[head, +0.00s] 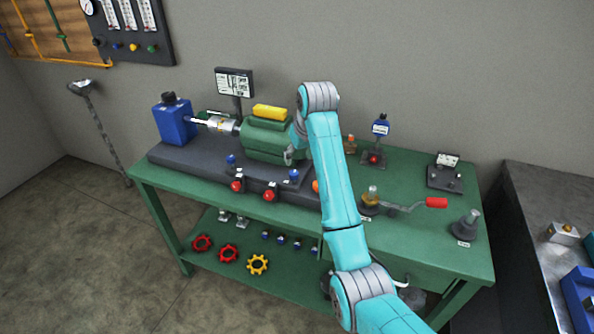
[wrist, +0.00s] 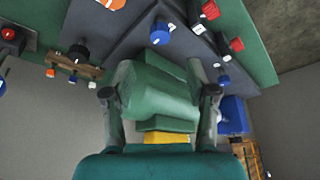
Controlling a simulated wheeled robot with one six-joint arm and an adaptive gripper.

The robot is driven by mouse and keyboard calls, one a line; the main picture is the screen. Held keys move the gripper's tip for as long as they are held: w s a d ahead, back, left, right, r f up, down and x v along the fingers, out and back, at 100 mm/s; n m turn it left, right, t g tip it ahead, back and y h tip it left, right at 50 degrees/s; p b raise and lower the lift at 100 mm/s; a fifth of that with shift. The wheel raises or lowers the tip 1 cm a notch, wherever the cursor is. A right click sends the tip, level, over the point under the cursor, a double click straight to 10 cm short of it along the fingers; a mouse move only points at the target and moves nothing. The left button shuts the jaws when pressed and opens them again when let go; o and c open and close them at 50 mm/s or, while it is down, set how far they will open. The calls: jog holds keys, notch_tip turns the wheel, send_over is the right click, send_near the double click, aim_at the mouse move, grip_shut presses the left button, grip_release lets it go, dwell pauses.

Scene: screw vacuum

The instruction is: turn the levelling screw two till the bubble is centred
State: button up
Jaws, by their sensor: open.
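A green motor-like housing (head: 270,142) sits on a dark base (head: 190,160) on the green bench. A yellow block (head: 269,112) lies on top of it; no bubble can be made out. Blue knobs (head: 231,160) and red knobs (head: 269,195) line the front of the base. I cannot read which one is levelling screw two. My gripper (wrist: 160,92) is open in the wrist view, with the housing (wrist: 160,110) showing between and beyond its fingers. A blue knob (wrist: 160,32) stands ahead of the fingertips, apart from them. In the head view my arm hides part of the housing and base.
A blue box (head: 174,124) and a small display (head: 235,83) stand at the back left. A red-handled crank (head: 436,202) and a grey cone-shaped piece (head: 467,223) stand at the right. Handwheels (head: 228,254) lie on the lower shelf. The bench's right side has some free room.

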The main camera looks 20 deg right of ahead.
aim_at(294, 173)
jog(key=x, duration=0.9)
jog(key=shift+f, duration=0.2)
grip_shut()
